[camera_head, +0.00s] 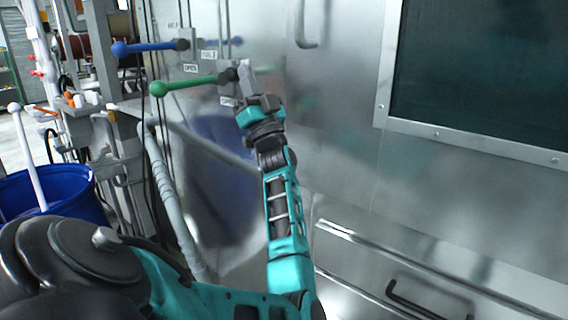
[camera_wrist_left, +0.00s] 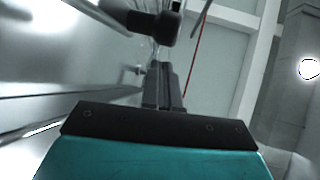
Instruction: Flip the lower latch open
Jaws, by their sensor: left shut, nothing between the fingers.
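Two levers sit on the steel panel, one above the other. The lower latch looks to be the green lever (camera_head: 185,86), with its ball end to the left and its dark pivot at the right. My left gripper (camera_head: 244,70) is shut and empty, with its tips beside that pivot end; I cannot tell whether they touch it. In the left wrist view the closed fingers (camera_wrist_left: 164,86) point toward a dark rounded part (camera_wrist_left: 155,25) whose identity is unclear. My right gripper is not in view.
The blue lever (camera_head: 150,47) is just above the green one. A cabinet door with a dark window (camera_head: 480,75) fills the right. A drawer handle (camera_head: 410,300) is at lower right. A blue barrel (camera_head: 60,190) and hoses stand at left.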

